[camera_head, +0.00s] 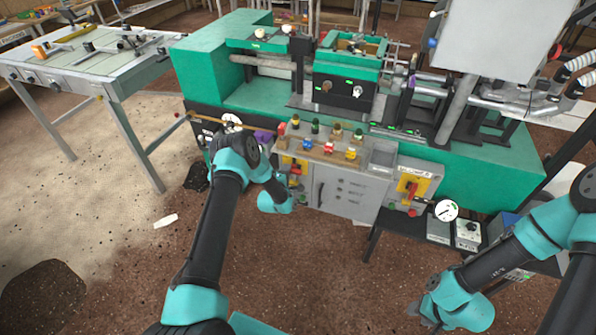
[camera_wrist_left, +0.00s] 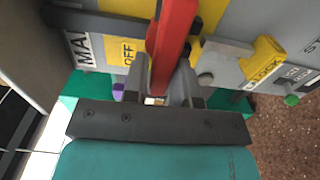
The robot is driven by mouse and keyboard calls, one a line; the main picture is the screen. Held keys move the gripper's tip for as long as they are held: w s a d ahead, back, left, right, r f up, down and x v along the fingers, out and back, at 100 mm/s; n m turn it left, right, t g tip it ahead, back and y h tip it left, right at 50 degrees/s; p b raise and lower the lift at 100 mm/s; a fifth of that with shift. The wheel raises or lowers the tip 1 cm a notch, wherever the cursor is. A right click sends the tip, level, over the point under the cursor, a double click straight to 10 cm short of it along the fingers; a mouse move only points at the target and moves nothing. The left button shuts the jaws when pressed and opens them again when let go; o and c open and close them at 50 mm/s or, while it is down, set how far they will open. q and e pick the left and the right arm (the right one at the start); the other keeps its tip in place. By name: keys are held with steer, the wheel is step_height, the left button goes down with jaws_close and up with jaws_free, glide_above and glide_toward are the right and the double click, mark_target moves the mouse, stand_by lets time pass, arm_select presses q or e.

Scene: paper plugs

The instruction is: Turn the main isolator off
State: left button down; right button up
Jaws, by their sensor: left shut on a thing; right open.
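The main isolator has a red handle (camera_wrist_left: 172,45) on a yellow plate (camera_wrist_left: 122,52) in the left wrist view. "OFF" is printed on the plate left of the handle, beside a partly cut-off "MAI" label. The handle runs upward in that picture, and its lower end is between the fingers of my left gripper (camera_wrist_left: 164,88), which is shut on it. In the head view the isolator (camera_head: 296,168) shows small at the cabinet's left end, partly hidden by my left arm. My right gripper (camera_head: 416,309) is at the lower right, away from the cabinet; its fingers are hard to make out.
A second red-and-yellow switch (camera_head: 412,188) is on a box at the cabinet's right. Coloured buttons (camera_head: 328,149) line the panel top. A yellow tag (camera_wrist_left: 262,58) and green knob (camera_wrist_left: 291,100) sit right of the handle. A gauge (camera_head: 446,211) stands further right.

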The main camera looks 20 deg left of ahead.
stand_by(0.3)
arm_select(q)
steer(key=c, duration=1)
jaws_free()
steer(key=shift+c, duration=0.2)
steer(key=s, duration=1.7)
steer(key=shift+s+d, duration=0.2)
steer(key=shift+d, duration=0.15)
steer(key=s+d+m+g+h, duration=0.4)
steer(key=s+d+m+g, duration=0.5)
steer(key=d+m+g, duration=0.1)
steer(key=s+d+r+m+g, duration=0.1)
steer(key=s+d+m+g, duration=0.1)
steer(key=s, duration=0.4)
steer(key=s+d+r+m+g, duration=0.2)
steer(key=s+m+g, duration=0.2)
steer(key=s, duration=0.3)
steer(key=shift+s+r+m+g+h, duration=0.2)
steer(key=shift+s+m+g+h, duration=0.15)
steer(key=shift+g, duration=0.25)
